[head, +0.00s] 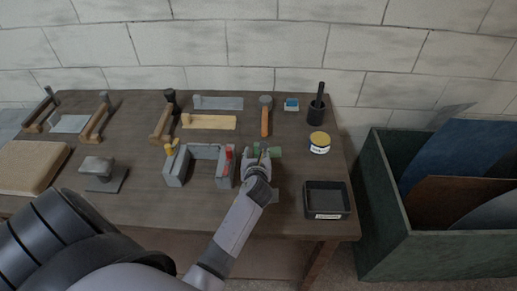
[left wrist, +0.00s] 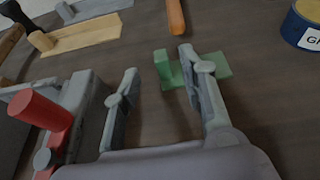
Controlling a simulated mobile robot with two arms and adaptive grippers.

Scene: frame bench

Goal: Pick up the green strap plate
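The green strap plate (head: 276,151) lies on the bench right of the grey frame with red and yellow clamps, partly hidden by my left gripper in the head view. In the left wrist view the strap plate (left wrist: 222,65) is flat with a raised green tab at its left end. My left gripper (head: 259,154) is low over the plate. In the left wrist view the gripper (left wrist: 158,62) is open, with the tab near its right fingertip and nothing held. That finger covers part of the plate. I cannot tell whether it touches. My right gripper is not in view.
The grey clamp frame (head: 205,152) stands close left of my left gripper. A hammer (head: 265,117) lies behind it. A labelled tin (head: 320,142) and a black tray (head: 327,186) are to the right. A green bin (head: 380,200) stands beside the bench.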

